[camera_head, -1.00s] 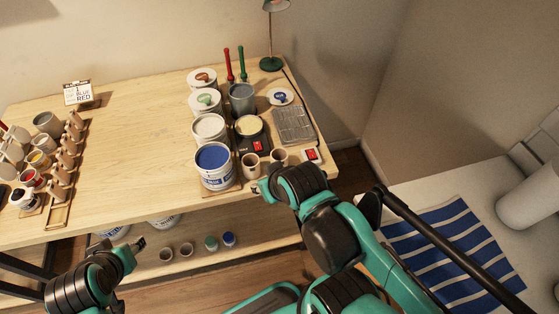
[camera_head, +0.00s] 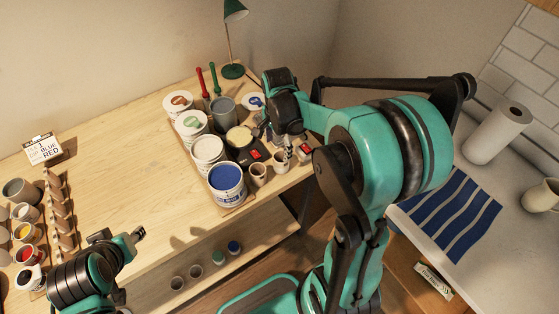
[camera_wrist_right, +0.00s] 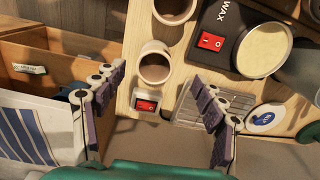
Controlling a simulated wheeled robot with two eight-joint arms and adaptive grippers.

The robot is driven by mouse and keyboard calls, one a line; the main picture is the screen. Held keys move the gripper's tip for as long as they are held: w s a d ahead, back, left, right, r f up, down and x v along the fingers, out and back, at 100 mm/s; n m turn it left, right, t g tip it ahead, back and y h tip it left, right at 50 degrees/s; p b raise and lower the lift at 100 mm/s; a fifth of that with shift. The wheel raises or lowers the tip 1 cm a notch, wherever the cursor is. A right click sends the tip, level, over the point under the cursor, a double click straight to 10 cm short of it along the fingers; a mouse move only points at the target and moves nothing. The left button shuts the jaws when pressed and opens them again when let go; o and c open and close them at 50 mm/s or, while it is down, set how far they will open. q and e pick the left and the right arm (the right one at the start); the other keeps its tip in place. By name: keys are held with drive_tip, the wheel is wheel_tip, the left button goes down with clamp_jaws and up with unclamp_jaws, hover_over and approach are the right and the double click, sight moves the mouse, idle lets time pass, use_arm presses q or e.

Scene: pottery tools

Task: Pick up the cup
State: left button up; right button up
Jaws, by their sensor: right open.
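Two small beige cups stand at the table's front right edge. The left cup (camera_head: 258,173) and the right cup (camera_head: 281,165) are side by side in the head view. My right gripper (camera_head: 291,153) is above and beside the right cup, partly covering the view there. In the right wrist view, one cup (camera_wrist_right: 155,65) lies between the open, empty fingers of that gripper (camera_wrist_right: 158,79), and the other cup (camera_wrist_right: 174,8) is at the top edge. My left gripper (camera_head: 137,236) hangs near the table's front edge at left; its jaws are too small to read.
A blue paint bucket (camera_head: 227,183) stands left of the cups. A wax pot (camera_wrist_right: 262,50) and a red switch (camera_wrist_right: 146,105) are close to the gripper. Several cups on a rack stand at far left. The table's middle is clear.

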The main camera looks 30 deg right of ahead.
sight(281, 160)
drive_tip(key=shift+m, duration=0.3)
drive_tip(key=f+b, duration=0.1)
drive_tip(key=f, duration=0.4)
drive_tip(key=d+f+b, duration=0.1)
drive_tip(key=f, duration=0.2)
drive_tip(key=shift+s+f+b, duration=0.1)
drive_tip(key=shift+s+b, duration=0.05)
drive_tip(key=shift+b, duration=0.15)
drive_tip(key=c, duration=1.3)
